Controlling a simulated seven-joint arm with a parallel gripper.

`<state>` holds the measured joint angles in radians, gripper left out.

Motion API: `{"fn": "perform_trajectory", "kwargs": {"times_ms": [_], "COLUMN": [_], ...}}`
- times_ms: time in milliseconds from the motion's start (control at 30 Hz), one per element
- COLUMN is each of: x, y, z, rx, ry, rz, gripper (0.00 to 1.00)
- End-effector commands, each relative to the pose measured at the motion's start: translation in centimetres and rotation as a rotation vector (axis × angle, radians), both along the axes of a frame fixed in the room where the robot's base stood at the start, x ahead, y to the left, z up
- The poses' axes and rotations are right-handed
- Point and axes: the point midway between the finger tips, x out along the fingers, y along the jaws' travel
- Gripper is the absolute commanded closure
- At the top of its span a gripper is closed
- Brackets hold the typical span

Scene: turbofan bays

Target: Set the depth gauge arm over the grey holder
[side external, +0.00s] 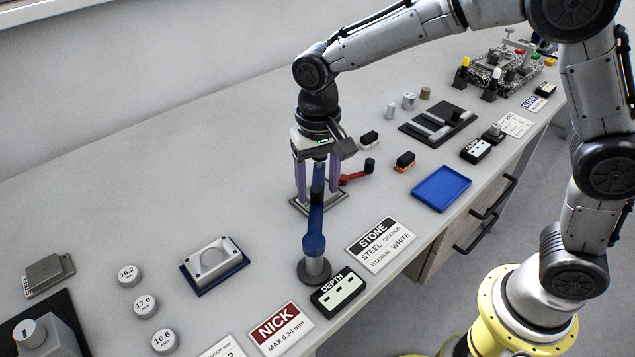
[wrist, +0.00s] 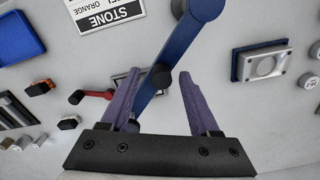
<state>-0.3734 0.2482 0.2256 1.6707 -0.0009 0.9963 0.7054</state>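The depth gauge arm (side external: 316,215) is a blue bar on a round grey post. It reaches from the post toward the back, under my gripper (side external: 318,193). In the wrist view the blue arm (wrist: 182,42) passes between the purple fingers of my gripper (wrist: 160,78), with a black knob (wrist: 161,76) between the fingertips. The fingers stand apart with gaps visible beside the knob. A silver-grey block with a round recess, likely the grey holder (side external: 214,258), sits on a blue base to the left; it also shows in the wrist view (wrist: 264,65). The arm is not over it.
A red arm (side external: 355,178) with a black knob lies just right of my gripper. A blue tray (side external: 441,188), the STONE card (side external: 380,245) and the DEPTH label box (side external: 338,289) stand right. Numbered round weights (side external: 146,305) stand front left. The table between post and grey block is clear.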

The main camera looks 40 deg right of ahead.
Motion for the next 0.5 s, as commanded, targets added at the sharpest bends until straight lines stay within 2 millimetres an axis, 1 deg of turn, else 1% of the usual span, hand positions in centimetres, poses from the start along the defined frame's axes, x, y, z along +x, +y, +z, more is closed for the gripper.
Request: {"fn": "perform_trajectory", "kwargs": {"times_ms": [167,267,367,500], "x": [0.0,0.0,0.1,0.1], "y": [0.0,0.1,0.1,0.1], "z": [0.0,0.4,1.6,4.3], "rx": [0.000,0.001,0.001,0.003], "ry": [0.001,0.000,-0.003,-0.004], "rz": [0.001,0.001,0.001,0.001], "gripper": [0.38,0.38,0.38,0.38]}}
